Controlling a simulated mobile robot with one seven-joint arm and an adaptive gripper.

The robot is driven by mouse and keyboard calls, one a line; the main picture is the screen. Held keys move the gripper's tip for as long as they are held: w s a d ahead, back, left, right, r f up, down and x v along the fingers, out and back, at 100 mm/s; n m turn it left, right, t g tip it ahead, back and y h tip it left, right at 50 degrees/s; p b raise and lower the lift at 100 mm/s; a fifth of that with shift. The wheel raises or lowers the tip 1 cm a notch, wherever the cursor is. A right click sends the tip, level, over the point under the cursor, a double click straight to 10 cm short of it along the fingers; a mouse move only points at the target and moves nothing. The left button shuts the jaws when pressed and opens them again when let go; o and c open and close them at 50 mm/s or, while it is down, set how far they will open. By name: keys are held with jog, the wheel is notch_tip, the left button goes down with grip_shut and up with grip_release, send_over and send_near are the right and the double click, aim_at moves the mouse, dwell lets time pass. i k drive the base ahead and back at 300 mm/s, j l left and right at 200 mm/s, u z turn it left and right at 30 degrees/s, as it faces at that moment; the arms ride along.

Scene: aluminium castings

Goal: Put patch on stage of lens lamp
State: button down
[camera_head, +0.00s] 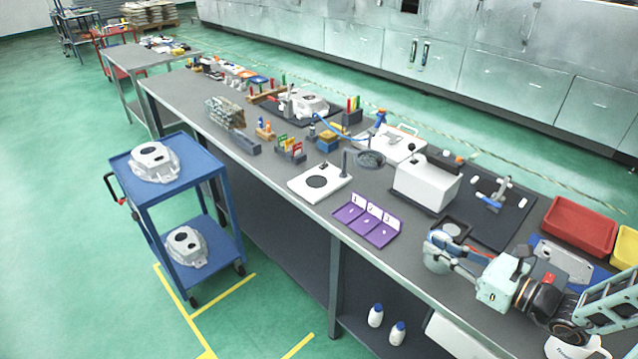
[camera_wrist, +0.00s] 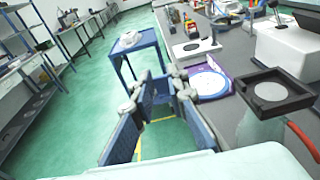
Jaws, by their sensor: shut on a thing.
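My gripper (camera_head: 440,250) hangs over the bench's front edge, at the right in the head view. A lamp with a blue arm (camera_head: 345,136) and a round lens head (camera_head: 370,158) stands at mid-bench, well left of and beyond my gripper. Another white plate with a black disc (camera_head: 318,182) lies nearer the front edge. I cannot tell for sure which is the lamp's stage.
A purple tray (camera_head: 353,221) with numbered compartments lies between my gripper and the black-disc plate. A white box (camera_head: 424,184) and a black square holder (camera_head: 466,221) stand close to my gripper. A blue cart (camera_head: 193,181) holds castings.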

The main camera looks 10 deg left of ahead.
aim_at(316, 181)
jog(key=i+j+u, duration=0.2)
jog(key=i+j, duration=0.3)
jog(key=i+j+u, duration=0.2)
jog(key=i+j, duration=0.3)
jog(key=i+j+u, duration=0.25)
jog(key=i, duration=0.3)
jog(key=j, duration=0.1)
